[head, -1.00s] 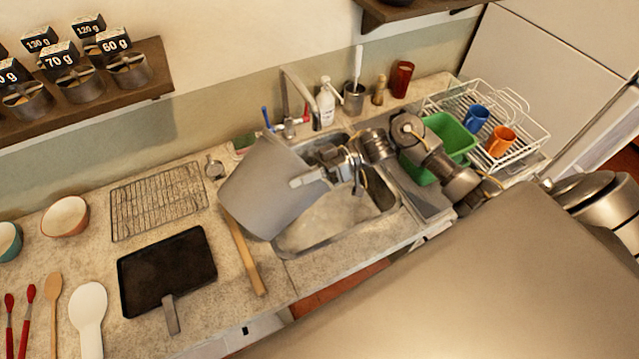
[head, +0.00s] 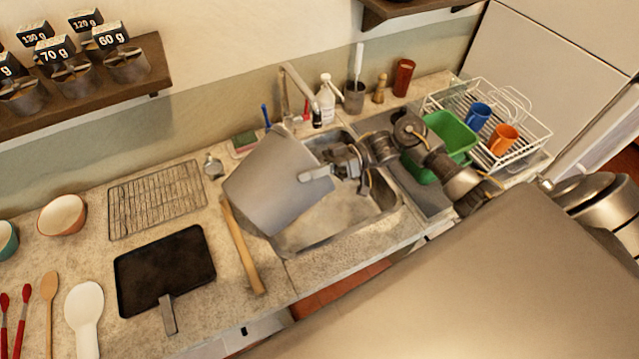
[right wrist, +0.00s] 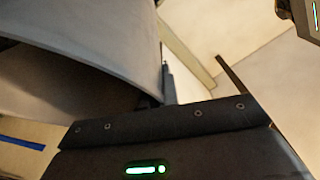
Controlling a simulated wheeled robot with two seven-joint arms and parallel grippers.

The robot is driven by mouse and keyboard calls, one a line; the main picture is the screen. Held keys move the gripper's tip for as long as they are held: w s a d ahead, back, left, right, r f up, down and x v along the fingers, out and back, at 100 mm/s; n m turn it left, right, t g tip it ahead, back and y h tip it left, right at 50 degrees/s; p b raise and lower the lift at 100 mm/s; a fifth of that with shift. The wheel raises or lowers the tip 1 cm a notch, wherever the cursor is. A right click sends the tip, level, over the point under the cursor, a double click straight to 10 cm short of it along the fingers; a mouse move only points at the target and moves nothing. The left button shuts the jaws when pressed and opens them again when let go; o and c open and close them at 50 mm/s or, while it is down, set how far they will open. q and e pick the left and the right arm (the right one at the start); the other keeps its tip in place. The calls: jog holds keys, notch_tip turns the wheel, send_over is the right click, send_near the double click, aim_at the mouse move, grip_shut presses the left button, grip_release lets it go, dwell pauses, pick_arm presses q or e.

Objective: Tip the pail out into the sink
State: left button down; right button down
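The grey pail (head: 268,182) is held tilted over the left part of the sink (head: 335,216) and its left rim. Its inside is turned away in the head view, so I cannot tell what is in it. My right gripper (head: 322,172) is at the pail's right side, shut on its edge. In the right wrist view the pail's pale curved wall (right wrist: 95,35) and shadowed underside or opening fill the left, close to the gripper body. My left gripper is not in the head view.
The tap (head: 300,88) rises behind the pail, beside a white bottle (head: 326,98). A green tub (head: 449,139) and a dish rack (head: 528,137) stand right of the sink. A wooden stick (head: 243,246), a black pan (head: 165,268) and a wire rack (head: 157,199) lie left.

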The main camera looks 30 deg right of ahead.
jog(key=shift+d+f+b, duration=0.1)
jog(key=shift+d+b, duration=0.2)
jog(key=shift+w+d+f+y+b, duration=0.15)
jog(key=shift+d+f+y+b, duration=0.1)
jog(key=shift+d+b, duration=0.35)
jog(key=shift+w+d+f+y+b, duration=0.1)
jog(key=shift+d+f+y+b, duration=0.15)
jog(key=shift+b, duration=0.55)
dwell(0.5)
